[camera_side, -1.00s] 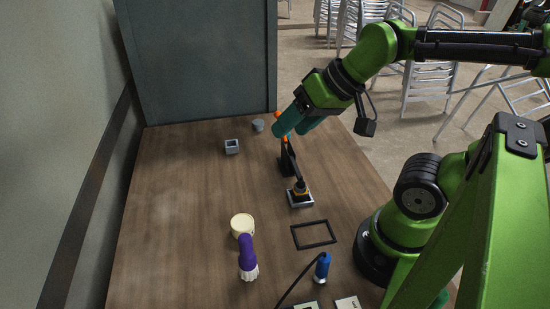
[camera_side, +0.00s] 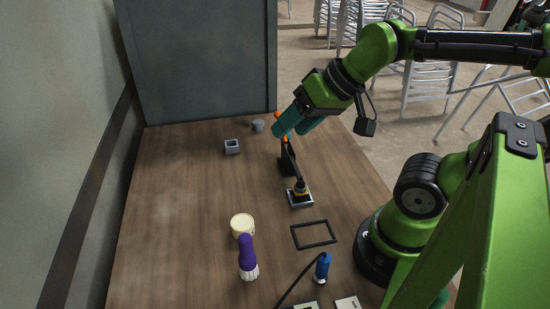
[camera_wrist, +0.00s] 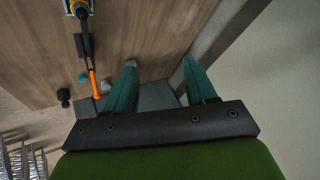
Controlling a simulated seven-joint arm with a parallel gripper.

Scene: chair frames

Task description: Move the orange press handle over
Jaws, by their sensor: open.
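The press (camera_side: 288,163) stands on the table, with a dark upright and a yellow and black head (camera_side: 301,187) over a grey base. Its orange handle (camera_side: 285,139) shows beside my fingers, partly covered by them in the side view. In the wrist view the orange handle (camera_wrist: 94,84) sits at the end of a dark lever, left of both fingers and not between them. My gripper (camera_side: 289,132) has teal fingers, pointing down and left above the far part of the table. In the wrist view my gripper (camera_wrist: 159,64) is open, with nothing between the fingers.
A grey square box (camera_side: 232,146) and a small grey cup (camera_side: 258,125) stand near the handle. A large grey cabinet (camera_side: 200,60) is behind. A cream tub (camera_side: 242,225), purple item (camera_side: 247,255), black frame (camera_side: 314,234) and blue tool (camera_side: 322,267) are nearer. The table's left side is clear.

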